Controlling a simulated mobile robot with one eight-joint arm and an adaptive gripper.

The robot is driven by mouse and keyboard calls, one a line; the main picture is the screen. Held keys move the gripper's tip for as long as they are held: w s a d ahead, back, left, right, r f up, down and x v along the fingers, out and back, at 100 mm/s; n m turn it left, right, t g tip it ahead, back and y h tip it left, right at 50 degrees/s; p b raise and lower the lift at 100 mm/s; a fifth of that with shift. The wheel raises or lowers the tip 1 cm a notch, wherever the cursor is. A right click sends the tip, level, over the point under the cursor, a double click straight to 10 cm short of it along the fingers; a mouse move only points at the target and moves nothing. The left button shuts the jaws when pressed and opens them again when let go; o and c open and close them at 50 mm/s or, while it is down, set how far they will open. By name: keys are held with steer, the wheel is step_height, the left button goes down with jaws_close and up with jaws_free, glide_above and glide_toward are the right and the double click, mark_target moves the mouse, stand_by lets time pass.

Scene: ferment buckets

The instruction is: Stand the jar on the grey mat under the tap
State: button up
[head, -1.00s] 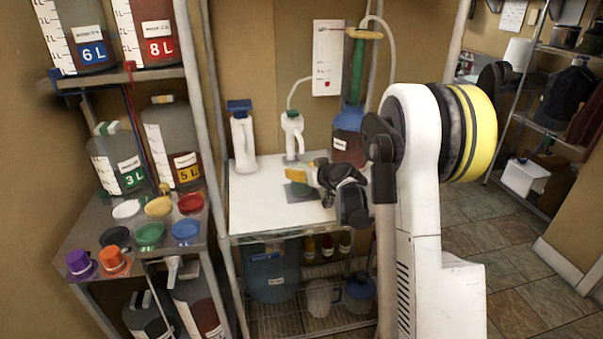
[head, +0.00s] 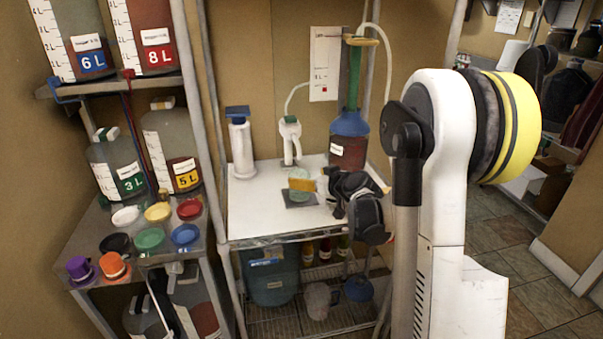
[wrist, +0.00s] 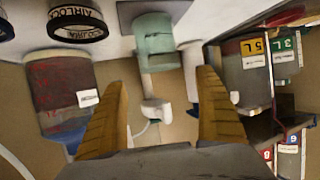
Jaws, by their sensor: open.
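The jar (head: 301,174) is small and pale green. It stands upright on the grey mat (head: 299,200) on the white table top. The wrist view is upside down; there the jar (wrist: 153,42) stands on the mat (wrist: 124,14), with the white tap (wrist: 157,111) behind it. In the head view the tap (head: 290,141) is on the wall side above the jar. My gripper (head: 308,186) is open, and one yellow finger crosses in front of the jar. In the wrist view the gripper's fingers (wrist: 163,82) are wide apart, with clear gaps to the jar on both sides.
A white bottle with a blue top (head: 241,142) stands left of the tap. A blue-topped vessel with red liquid (head: 348,150) stands right. Dark round pieces lettered AIRLOCK (wrist: 79,22) are near the mat. Large bottles and coloured cups fill the left shelves.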

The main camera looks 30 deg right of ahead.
steer(key=s+a+r+g+y, duration=0.1)
steer(key=s+a+r+g, duration=0.15)
steer(key=s+a, duration=0.5)
steer(key=s+a+r+g, duration=0.1)
steer(key=s+a+r, duration=0.3)
steer(key=s+a, duration=0.35)
steer(key=s+a+g, duration=0.1)
steer(key=s+a, duration=0.2)
steer(key=s, duration=0.6)
steer(key=s+a+f+g+h, duration=0.1)
steer(key=s+a+g, duration=0.1)
steer(key=s, duration=0.7)
steer(key=shift+a+p, duration=0.45)
steer(key=shift+a, duration=0.45)
